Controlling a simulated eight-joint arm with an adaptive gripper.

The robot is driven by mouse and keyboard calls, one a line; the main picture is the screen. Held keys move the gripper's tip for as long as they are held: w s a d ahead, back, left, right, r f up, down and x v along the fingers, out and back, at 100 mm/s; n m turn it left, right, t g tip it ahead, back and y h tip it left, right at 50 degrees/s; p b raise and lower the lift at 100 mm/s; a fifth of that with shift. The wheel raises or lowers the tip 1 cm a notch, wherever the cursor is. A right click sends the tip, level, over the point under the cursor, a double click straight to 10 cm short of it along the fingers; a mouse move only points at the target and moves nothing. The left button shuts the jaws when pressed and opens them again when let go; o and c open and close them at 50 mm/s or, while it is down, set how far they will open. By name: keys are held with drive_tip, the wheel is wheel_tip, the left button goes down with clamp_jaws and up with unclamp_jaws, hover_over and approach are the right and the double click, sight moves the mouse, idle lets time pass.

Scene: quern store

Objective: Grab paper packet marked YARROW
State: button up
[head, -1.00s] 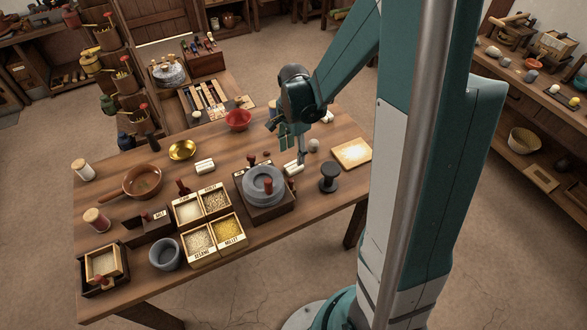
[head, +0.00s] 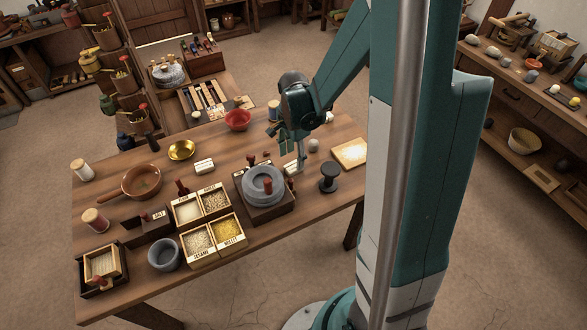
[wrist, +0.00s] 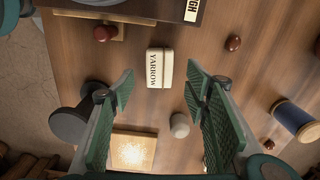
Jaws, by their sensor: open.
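The white paper packet marked YARROW (wrist: 160,68) lies flat on the table in the wrist view, its black lettering running along one side. My gripper (wrist: 161,74) is open, with one green-padded finger to the left of the packet and one to the right. The packet shows between the fingertips with a gap on both sides, and neither finger appears to touch it. In the head view my gripper (head: 292,153) is just above the packet (head: 291,169), which is partly hidden by a finger.
The grey quern (head: 263,180) stands close to the left of the packet, and a dark spool-shaped stand (head: 329,176) to its right. A small grey stone (head: 314,145) and a pale square board (head: 351,153) lie nearby. Another white packet (head: 204,166) lies farther left.

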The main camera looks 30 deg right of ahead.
sight(294, 166)
drive_tip(key=shift+f, duration=0.15)
drive_tip(key=shift+f+b, duration=0.9)
drive_tip(key=shift+f, duration=1.55)
drive_tip(key=c, duration=0.9)
